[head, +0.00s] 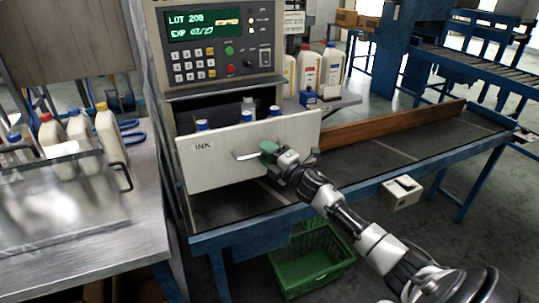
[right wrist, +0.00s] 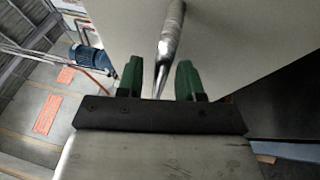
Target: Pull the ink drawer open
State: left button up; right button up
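The ink drawer (head: 220,172), a pale box front marked INK, stands pulled out from the machine below the control panel. Bottles with blue caps (head: 246,116) show inside it. Its silver bar handle (head: 246,156) is on the front. My right gripper (head: 268,152), with green fingers, is at the right end of the handle. In the right wrist view the handle (right wrist: 170,40) runs between the fingers of the right gripper (right wrist: 160,80), with a gap on both sides. The fingers are apart. My left gripper is not in view.
A control panel (head: 218,42) is above the drawer. A conveyor with a wooden rail (head: 390,125) runs to the right. A metal table (head: 140,225) with several jugs (head: 80,130) is at left. A green crate (head: 308,262) is on the floor below.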

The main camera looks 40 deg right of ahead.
jog(key=b+v, duration=0.1)
jog(key=v, duration=0.9)
jog(key=shift+s+b, duration=0.4)
jog(key=shift+d+f, duration=0.1)
jog(key=shift+f, duration=0.05)
